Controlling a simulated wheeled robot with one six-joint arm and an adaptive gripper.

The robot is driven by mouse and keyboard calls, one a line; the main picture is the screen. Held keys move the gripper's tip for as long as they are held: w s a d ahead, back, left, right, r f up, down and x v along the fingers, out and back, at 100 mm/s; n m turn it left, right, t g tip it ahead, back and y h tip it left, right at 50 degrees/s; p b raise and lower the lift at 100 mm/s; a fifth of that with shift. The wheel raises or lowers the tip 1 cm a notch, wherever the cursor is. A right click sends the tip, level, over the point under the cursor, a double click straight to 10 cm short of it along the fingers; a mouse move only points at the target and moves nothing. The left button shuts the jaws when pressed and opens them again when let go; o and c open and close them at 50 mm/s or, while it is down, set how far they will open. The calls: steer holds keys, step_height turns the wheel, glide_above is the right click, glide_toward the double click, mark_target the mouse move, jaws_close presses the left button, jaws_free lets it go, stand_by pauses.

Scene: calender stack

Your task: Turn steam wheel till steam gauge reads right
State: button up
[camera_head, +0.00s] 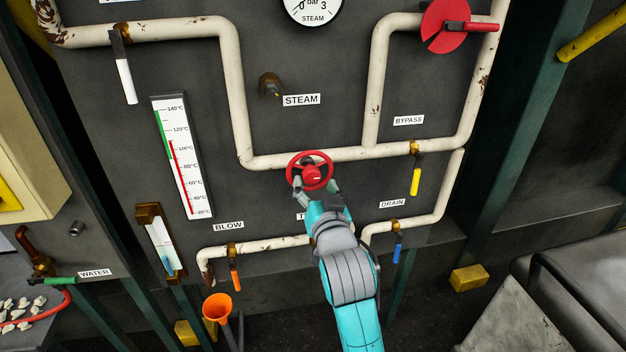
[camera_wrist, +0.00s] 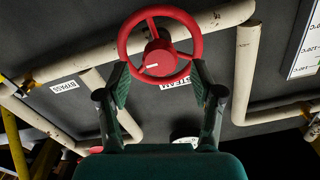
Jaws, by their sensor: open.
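A red handwheel (camera_head: 310,171) is at my gripper (camera_head: 316,190), in front of the white pipe in the head view. In the wrist view the red wheel (camera_wrist: 160,45) shows a pale mark on its hub. My gripper (camera_wrist: 160,78) is open, its two fingers at either side of the wheel's near rim; I cannot tell whether they touch it. Whether the wheel sits on a stem is hidden. A bare brass stub (camera_head: 269,86) without a wheel is beside the STEAM label (camera_head: 301,100). The steam gauge (camera_head: 313,8) is cut off by the top edge; its needle is not readable.
White pipes (camera_head: 234,90) cross the dark panel. A red disc (camera_head: 447,25) is at upper right. A yellow lever (camera_head: 415,182), a blue lever (camera_head: 398,253) and an orange lever (camera_head: 235,281) stick out nearby. A thermometer (camera_head: 184,160) is at left, an orange funnel (camera_head: 217,308) below.

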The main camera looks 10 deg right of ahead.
steer(key=shift+w, duration=1.45)
steer(key=c, duration=1.1)
steer(key=shift+c, duration=0.2)
